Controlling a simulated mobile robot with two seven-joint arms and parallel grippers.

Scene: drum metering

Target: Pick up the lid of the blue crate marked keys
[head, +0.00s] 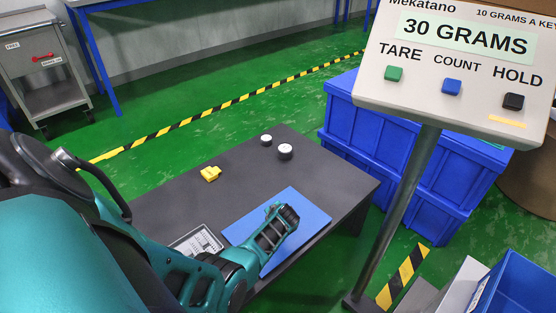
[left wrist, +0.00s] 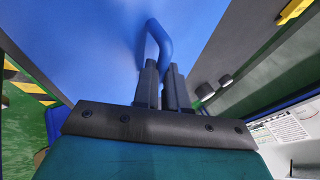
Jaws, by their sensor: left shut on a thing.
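The blue lid (head: 306,207) is a flat blue panel over the dark table, under my left gripper (head: 283,217). In the left wrist view the lid (left wrist: 85,55) fills the upper left, and its bent blue handle (left wrist: 158,38) rises from it. My left gripper (left wrist: 161,75) is shut on that handle. I cannot tell whether the lid rests on the table or is held just above it. An open blue crate (head: 522,290) stands at the lower right, partly cut off; I cannot read its label. My right gripper is not in view.
The dark table (head: 330,175) carries a yellow object (head: 210,173), two small white-topped round pieces (head: 285,151) and a printed card (head: 197,243). A scale display (head: 460,65) reading 30 GRAMS stands on a post (head: 395,215). Large blue crates (head: 350,130) stand behind it.

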